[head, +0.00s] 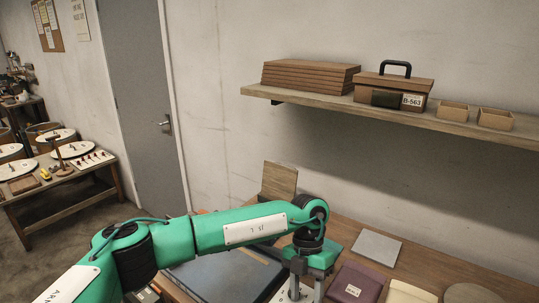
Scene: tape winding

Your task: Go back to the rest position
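My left arm, green and black with white panels, comes in from the lower left and reaches across a wooden worktable (345,235). Its wrist bends down at the right end. My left gripper (302,287) points down over the table near the bottom edge of the head view. Its fingertips are not clearly visible, so I cannot tell whether it is open or holds anything. My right gripper is not in view.
A dark flat mat or case (225,275) lies under my arm. A grey square (377,247), a maroon packet (354,284) and a round board (470,293) lie to the right. A wall shelf (345,107) holds boxes. A side table (75,182) stands at left.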

